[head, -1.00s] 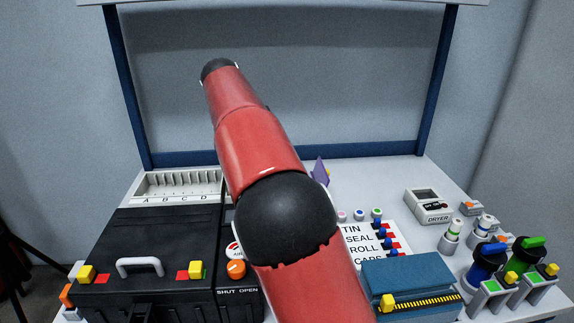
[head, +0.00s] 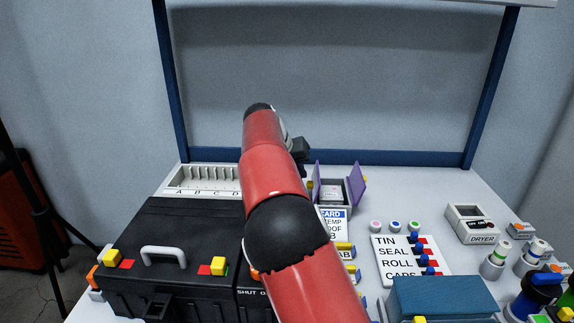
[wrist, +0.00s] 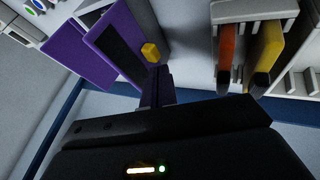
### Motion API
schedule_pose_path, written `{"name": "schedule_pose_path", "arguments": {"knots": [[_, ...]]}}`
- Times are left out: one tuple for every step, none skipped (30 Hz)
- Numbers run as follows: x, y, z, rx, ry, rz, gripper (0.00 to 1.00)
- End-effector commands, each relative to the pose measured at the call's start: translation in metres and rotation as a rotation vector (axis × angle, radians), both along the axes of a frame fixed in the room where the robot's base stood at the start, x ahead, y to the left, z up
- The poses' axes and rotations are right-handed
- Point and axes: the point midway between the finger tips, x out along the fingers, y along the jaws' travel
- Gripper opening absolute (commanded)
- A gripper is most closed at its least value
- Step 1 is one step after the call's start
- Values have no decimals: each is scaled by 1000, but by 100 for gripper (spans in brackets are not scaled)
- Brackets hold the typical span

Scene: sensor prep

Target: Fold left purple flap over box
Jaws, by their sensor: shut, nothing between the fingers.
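The small box (head: 335,194) stands open at the back of the bench in the head view. Its left purple flap (head: 316,180) and right purple flap (head: 354,183) both stand up. In the wrist view the nearer purple flap (wrist: 101,38) has a yellow knob (wrist: 150,52) by it, and another purple flap (wrist: 68,57) shows behind. My gripper (wrist: 156,74) is shut and empty, its fingertips close to the yellow knob; whether they touch cannot be told. In the head view it is left of the box, mostly hidden by my arm.
A lettered rack (head: 205,181) stands left of the box; the wrist view shows a holder (wrist: 250,12) with orange and yellow pieces. A black case (head: 175,240) is front left. A label board (head: 405,258), blue box (head: 440,296) and dryer (head: 472,224) stand right.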

Motion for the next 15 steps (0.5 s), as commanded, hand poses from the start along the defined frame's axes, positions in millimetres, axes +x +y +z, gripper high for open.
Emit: {"name": "schedule_pose_path", "arguments": {"knots": [[0,-7,-2,1,0,-2,0],[0,-10,-2,1,-1,-2,0],[0,-13,-3,0,0,-1,0],[0,-15,-3,1,0,-1,0],[0,-17,-4,0,1,0,0],[0,-19,-4,1,0,0,0],[0,-20,-4,1,0,0,0],[0,-20,-4,1,-1,1,0],[0,-21,-4,1,-1,1,0],[0,-21,-4,1,-1,1,0],[0,-21,-4,1,-1,1,0],[0,-21,-4,1,-1,1,0],[0,-21,-4,1,-1,1,0],[0,-21,-4,1,-1,1,0],[0,-21,-4,1,-1,1,0]]}}
